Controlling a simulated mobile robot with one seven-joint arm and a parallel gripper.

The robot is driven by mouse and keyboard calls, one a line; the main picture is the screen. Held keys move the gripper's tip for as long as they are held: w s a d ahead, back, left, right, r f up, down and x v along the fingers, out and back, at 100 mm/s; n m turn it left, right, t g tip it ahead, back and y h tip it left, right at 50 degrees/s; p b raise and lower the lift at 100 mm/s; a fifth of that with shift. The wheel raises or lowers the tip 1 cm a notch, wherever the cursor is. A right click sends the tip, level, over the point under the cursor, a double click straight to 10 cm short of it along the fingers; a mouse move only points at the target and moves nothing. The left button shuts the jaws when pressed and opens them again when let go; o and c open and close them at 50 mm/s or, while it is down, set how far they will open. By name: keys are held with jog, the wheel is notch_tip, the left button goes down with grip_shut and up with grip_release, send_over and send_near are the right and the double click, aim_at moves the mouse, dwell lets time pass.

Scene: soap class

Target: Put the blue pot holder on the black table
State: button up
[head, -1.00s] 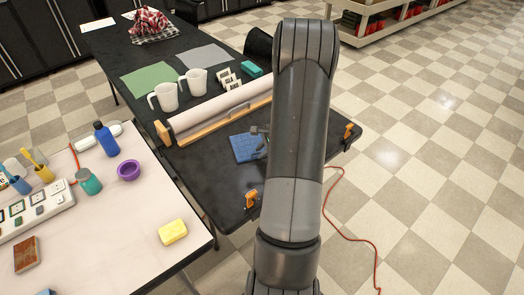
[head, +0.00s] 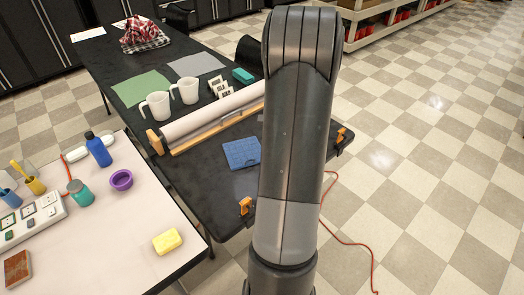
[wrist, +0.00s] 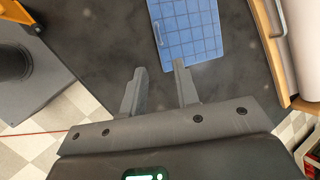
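The blue pot holder (head: 242,152) lies flat on the black table (head: 200,178), in front of the paper roll. It is a quilted square, and my arm hides some of the table to its right in the head view. In the wrist view the pot holder (wrist: 188,30) lies on the dark tabletop (wrist: 105,40), beyond my fingertips. My gripper is hidden behind my arm in the head view.
A paper roll (head: 215,112) on a wooden holder lies behind the pot holder. Orange clamps (head: 245,206) grip the table edge. White mugs (head: 156,105) stand farther back. A white table (head: 110,225) at left holds a yellow sponge (head: 167,241), bottles and a purple bowl (head: 121,180).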

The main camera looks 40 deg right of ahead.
jog(key=a+r+n+g, duration=0.1)
jog(key=a+r+n, duration=0.9)
jog(key=a+r, duration=0.8)
jog(key=s+a+r+n+t+h, duration=0.1)
jog(key=s+a+r+n+h, duration=0.2)
jog(key=s+a+r+n, duration=0.3)
jog(key=s+a+n, duration=0.5)
jog(key=s+a, duration=0.4)
jog(key=a, duration=0.1)
jog(key=shift+s+a, duration=0.15)
jog(key=shift+a, duration=0.05)
